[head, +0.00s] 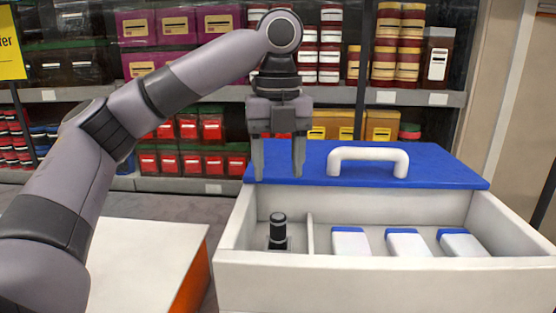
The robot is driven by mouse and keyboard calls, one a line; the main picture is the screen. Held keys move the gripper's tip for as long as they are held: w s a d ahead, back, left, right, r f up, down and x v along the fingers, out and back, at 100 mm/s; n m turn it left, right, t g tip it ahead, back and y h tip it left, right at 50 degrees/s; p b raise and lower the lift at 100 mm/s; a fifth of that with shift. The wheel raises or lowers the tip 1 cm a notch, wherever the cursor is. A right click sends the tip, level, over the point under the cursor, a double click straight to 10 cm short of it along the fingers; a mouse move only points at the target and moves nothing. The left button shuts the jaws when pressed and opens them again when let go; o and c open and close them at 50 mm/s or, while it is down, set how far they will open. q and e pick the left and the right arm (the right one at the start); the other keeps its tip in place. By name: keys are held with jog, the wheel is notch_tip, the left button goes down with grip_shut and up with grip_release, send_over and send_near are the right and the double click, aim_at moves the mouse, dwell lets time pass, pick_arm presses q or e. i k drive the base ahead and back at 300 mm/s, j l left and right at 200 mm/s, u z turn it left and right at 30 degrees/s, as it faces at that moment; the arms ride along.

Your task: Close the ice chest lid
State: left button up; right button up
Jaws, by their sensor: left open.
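The ice chest (380,276) is a white open box at the lower right. Its blue lid (440,168) with a white arched handle (368,154) lies toward the back of the box, leaving the front compartments uncovered. My left gripper (278,172) points down with its two fingers apart and empty. It appears in front of or over the left part of the lid, left of the handle; how far above the lid it is I cannot tell. My right gripper is not in view.
Inside the chest, a black cylindrical part (278,231) stands in the left compartment. Three white packs with blue ends (407,243) lie in the right one. A white-topped orange box (150,255) stands at the lower left. Stocked shelves (200,98) line the back.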

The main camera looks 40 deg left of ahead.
aim_at(349, 163)
jog(key=k+l, duration=0.75)
jog(key=l, duration=0.2)
